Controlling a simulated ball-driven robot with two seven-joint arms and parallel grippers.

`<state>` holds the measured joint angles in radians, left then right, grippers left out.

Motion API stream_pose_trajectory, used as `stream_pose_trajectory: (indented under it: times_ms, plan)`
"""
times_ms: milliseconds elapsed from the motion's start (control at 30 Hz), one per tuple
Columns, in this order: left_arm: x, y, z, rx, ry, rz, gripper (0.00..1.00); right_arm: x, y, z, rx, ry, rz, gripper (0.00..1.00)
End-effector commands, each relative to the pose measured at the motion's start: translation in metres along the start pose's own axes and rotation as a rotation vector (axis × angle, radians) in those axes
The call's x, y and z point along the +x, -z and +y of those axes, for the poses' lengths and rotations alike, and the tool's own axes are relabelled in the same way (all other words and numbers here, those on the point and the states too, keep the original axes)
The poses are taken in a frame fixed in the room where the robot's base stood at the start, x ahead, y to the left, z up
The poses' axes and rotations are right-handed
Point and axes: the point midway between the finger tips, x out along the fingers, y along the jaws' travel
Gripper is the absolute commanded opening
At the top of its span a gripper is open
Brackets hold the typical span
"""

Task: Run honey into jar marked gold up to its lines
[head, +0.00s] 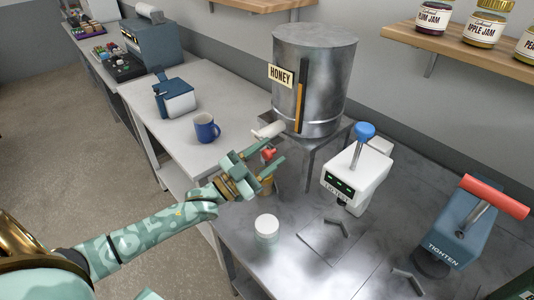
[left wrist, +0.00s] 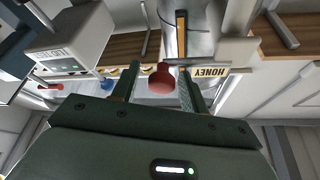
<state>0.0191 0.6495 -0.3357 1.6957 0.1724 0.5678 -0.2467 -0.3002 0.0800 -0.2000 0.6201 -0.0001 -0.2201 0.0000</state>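The honey tank (head: 312,75) is a grey metal drum with a HONEY label and an amber sight strip, standing on a raised stand. A red tap knob (head: 269,153) is low at its front. My left gripper (head: 270,152) is open, with its fingers on either side of the knob. In the left wrist view the red knob (left wrist: 162,80) sits between the two parted fingers; contact cannot be told. My right gripper is not in view.
A small white-topped round item (head: 266,226) stands on the metal table. A white device with a blue-knobbed lever (head: 354,180) and a blue TIGHTEN machine with a red handle (head: 470,225) stand to the right. A blue mug (head: 207,129) stands on the left counter.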

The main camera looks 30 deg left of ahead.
Motion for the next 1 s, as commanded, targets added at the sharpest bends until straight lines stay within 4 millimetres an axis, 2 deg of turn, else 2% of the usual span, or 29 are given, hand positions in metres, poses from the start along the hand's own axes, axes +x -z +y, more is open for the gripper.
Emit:
stream_pose_trajectory:
  times_ms: [267, 367, 533, 800, 1000]
  plan:
    - [0.000, 0.001, -0.001, -0.002, 0.002, 0.002, 0.46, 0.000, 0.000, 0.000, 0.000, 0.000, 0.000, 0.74]
    - [-0.006, 0.000, -0.001, -0.002, 0.002, 0.001, 0.46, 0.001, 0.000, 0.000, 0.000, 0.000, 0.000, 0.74]
    - [-0.039, -0.002, 0.000, -0.002, 0.000, -0.003, 0.46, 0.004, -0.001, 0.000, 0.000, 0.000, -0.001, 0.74]
    - [-0.114, -0.002, 0.001, -0.003, -0.001, -0.005, 0.46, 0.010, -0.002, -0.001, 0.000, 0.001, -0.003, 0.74]
    - [-0.150, -0.001, 0.001, -0.002, 0.000, -0.002, 0.46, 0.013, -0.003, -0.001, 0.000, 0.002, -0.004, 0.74]
